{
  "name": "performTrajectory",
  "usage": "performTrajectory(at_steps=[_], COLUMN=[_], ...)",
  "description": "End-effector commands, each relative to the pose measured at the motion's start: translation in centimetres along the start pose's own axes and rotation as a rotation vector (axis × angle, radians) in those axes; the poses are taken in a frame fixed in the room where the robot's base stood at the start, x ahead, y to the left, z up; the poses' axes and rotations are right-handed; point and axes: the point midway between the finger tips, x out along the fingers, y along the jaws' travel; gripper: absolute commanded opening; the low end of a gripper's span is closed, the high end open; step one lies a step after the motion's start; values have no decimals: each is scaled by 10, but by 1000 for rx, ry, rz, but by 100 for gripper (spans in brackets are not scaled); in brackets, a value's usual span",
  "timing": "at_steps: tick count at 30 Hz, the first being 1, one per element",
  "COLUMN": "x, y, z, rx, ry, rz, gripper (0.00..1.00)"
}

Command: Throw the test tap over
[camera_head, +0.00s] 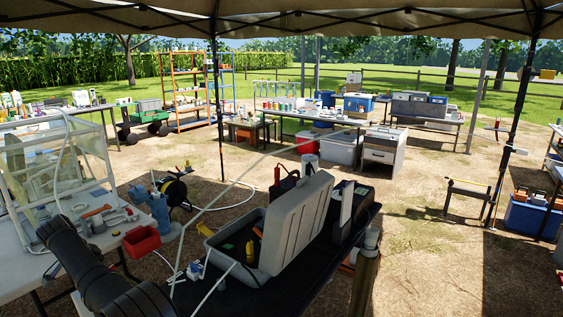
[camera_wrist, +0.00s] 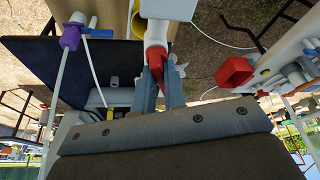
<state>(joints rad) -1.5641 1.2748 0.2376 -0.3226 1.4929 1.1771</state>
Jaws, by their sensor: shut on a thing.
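In the wrist view, my gripper (camera_wrist: 161,88) has its two blue-grey fingers closed around a narrow red lever, which I take to be the test tap's handle (camera_wrist: 157,68). The lever joins a white pipe-like tap body (camera_wrist: 167,9) with an orange-red collar, at the top of the picture. The fingers cover part of the lever, so its exact angle is hard to read. In the head view my dark arm crosses the lower left, and I cannot make out the gripper or this tap there.
A small blue-and-white valve (camera_head: 195,270) on white tubing is near the open grey case (camera_head: 290,225) on the black tabletop; a purple-and-blue valve (camera_wrist: 72,36) shows in the wrist view. A red bin (camera_head: 141,241) hangs at the white table's edge.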

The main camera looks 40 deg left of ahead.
Motion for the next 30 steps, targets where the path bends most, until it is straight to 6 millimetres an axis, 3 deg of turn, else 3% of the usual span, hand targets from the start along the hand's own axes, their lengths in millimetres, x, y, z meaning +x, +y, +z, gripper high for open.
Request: performTrajectory(at_steps=[24,25,27,29,30], x=[0,0,0,0,0], y=[1,1,1,1,1], z=[0,0,0,0,0], rx=[182,182,182,182,182], ry=[1,1,1,1,1], rz=[67,67,67,66,66], gripper=[0,13,26,36,36])
